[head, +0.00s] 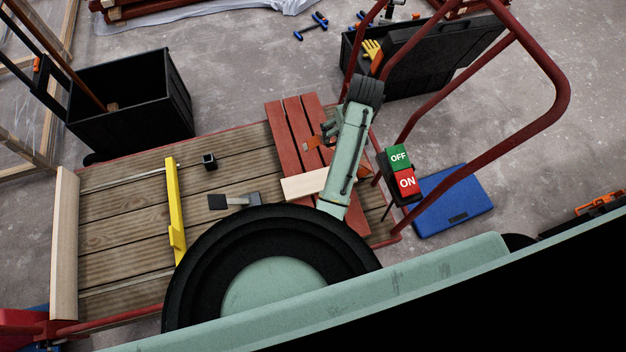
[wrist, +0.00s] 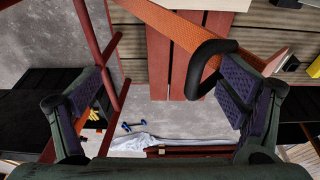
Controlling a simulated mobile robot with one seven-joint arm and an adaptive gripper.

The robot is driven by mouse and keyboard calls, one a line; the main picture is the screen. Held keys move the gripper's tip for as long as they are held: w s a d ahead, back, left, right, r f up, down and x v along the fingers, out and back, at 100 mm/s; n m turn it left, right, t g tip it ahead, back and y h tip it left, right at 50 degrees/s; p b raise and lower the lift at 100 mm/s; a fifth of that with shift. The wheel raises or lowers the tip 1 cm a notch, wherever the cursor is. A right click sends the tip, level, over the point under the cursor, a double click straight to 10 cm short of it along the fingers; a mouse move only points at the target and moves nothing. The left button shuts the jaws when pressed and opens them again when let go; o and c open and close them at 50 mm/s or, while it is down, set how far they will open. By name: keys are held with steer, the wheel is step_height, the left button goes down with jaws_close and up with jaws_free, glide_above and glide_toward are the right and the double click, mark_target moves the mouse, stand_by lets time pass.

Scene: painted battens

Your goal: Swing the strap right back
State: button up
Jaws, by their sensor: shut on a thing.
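The strap (wrist: 160,20) is an orange band in the wrist view. It runs from the upper left down to the right, across red slats, and has a black loop (wrist: 193,80) near its right part. In the head view a short piece of the orange strap (head: 313,143) shows over the red slats (head: 290,125), and my arm hides part of it. My gripper (head: 331,132) is low over the slats. In the wrist view the loop lies against the right finger. My gripper is shut on the strap, though the exact contact is hard to see.
A pale board (head: 304,185), yellow level (head: 175,205) and small black cup (head: 209,161) lie on the plank deck (head: 110,205). A black bin (head: 130,105) stands at left. Red rails (head: 545,65), an OFF/ON box (head: 400,170) and a blue case (head: 450,205) are at right.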

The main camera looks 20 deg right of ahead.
steer(key=shift+s+d+f, duration=0.1)
steer(key=shift+s+f, duration=0.35)
steer(key=shift+s, duration=0.05)
steer(key=shift+r, duration=0.55)
steer(key=shift+c, duration=1.1)
step_height(320, 180, up, 2)
steer(key=shift+w+r, duration=0.1)
steer(key=c, duration=0.9)
steer(key=shift+w+r, duration=0.2)
steer(key=shift+r, duration=1.9)
